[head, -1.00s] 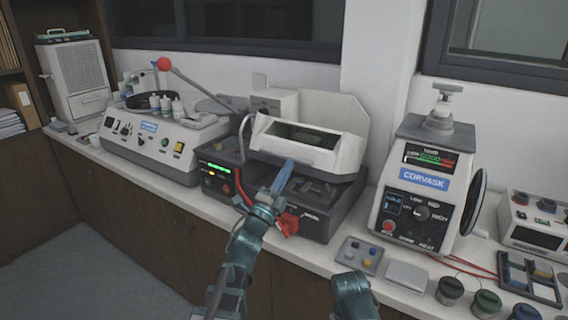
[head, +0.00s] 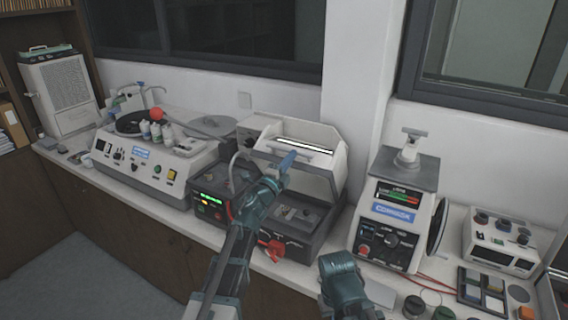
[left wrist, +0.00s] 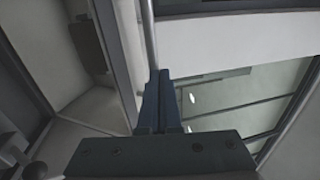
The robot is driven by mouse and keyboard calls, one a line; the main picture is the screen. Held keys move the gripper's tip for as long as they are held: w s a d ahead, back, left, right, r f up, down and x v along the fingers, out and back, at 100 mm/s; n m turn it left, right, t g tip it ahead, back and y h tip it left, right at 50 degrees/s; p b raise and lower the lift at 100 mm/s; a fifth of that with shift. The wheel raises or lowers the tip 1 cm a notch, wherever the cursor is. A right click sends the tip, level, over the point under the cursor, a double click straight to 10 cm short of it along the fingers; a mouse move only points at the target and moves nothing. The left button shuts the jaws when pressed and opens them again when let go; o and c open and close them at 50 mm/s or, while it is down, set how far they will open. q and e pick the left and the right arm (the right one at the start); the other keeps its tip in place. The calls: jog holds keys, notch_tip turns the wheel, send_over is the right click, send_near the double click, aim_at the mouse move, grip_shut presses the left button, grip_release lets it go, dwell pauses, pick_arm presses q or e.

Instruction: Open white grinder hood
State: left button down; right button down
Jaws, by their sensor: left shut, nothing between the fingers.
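The white hood (head: 315,162) with its narrow window slot stands raised in the head view, tilted up at the back of the dark grey grinder (head: 292,232). The grinder's inside shows below it. My left gripper (head: 287,161) is shut and empty, its blue fingers at the hood's front lower left. They overlap the hood in the picture; I cannot tell if they touch it. In the left wrist view the closed fingers (left wrist: 160,100) point up past a pale bar, and the hood is not clearly recognisable there. My right arm shows at bottom centre, its fingers not visible.
The wall and window are close behind the grinder.

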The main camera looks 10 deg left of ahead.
aim_at(299, 157)
pick_arm(q)
jog(key=p+x, duration=0.1)
jog(key=x, duration=0.2)
jog(key=r+x, duration=0.1)
jog(key=x, duration=0.2)
jog(key=shift+r+p, duration=0.2)
jog(key=shift+p, duration=0.15)
jog(key=shift+x, duration=0.9)
jog(key=shift+r, duration=0.1)
jog(key=shift+p, duration=0.3)
